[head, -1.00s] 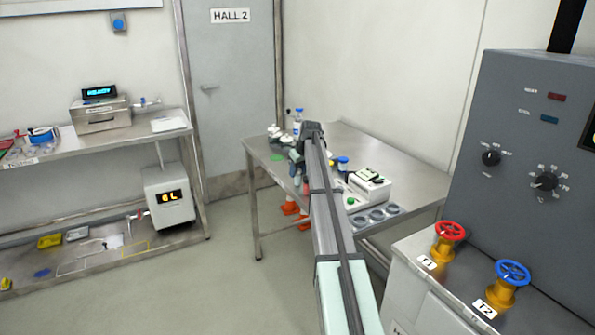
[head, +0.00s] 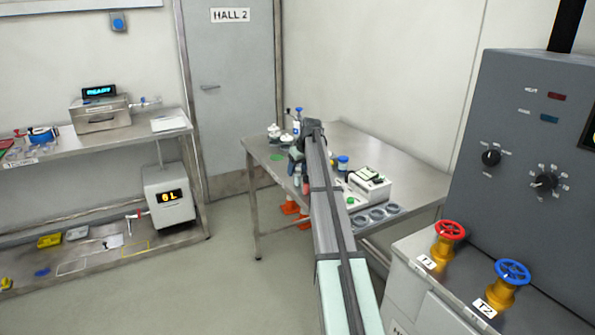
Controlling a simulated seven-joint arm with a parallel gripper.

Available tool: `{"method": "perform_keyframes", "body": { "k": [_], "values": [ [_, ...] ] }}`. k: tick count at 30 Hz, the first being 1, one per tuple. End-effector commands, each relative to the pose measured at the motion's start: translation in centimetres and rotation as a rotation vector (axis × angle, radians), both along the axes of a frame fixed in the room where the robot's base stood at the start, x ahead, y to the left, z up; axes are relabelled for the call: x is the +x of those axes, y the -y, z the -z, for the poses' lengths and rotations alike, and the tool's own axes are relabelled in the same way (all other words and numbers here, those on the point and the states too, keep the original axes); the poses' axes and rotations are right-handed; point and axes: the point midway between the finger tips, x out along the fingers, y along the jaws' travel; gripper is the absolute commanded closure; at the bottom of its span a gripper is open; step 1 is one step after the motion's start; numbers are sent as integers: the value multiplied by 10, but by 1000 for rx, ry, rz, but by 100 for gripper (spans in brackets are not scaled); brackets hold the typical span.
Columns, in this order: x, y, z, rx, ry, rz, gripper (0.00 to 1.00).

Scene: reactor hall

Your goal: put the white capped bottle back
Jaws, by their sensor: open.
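White bottles or flasks (head: 274,131) stand at the far left corner of the steel table (head: 400,168), small in the head view. I cannot tell which one is the white capped bottle. A bottle with a blue top (head: 298,120) stands just behind them. My arm reaches over the table from the front. My gripper (head: 297,168) is at the far end of it, over the left part of the table, close to the white bottles. It is open, and its fingertips are mostly hidden by my own arm.
A white device (head: 369,187) and a row of round grey holders (head: 377,214) are right of my arm. A small blue-capped jar (head: 343,163) is beside it. A green disc (head: 277,157) lies at the left edge. The table's right rear is clear.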

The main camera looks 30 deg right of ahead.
Motion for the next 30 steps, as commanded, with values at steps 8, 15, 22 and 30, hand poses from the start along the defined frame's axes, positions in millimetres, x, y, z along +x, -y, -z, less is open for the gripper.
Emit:
{"method": "perform_keyframes", "body": {
  "k": [8, 15, 22, 30],
  "values": [
    [-19, 3, -46, -1, 2, 2, 41],
    [-34, 5, -83, -1, 1, 0, 41],
    [-42, 5, -100, 0, 0, 0, 41],
    [-43, 6, -104, 0, 0, 0, 41]
  ]
}}
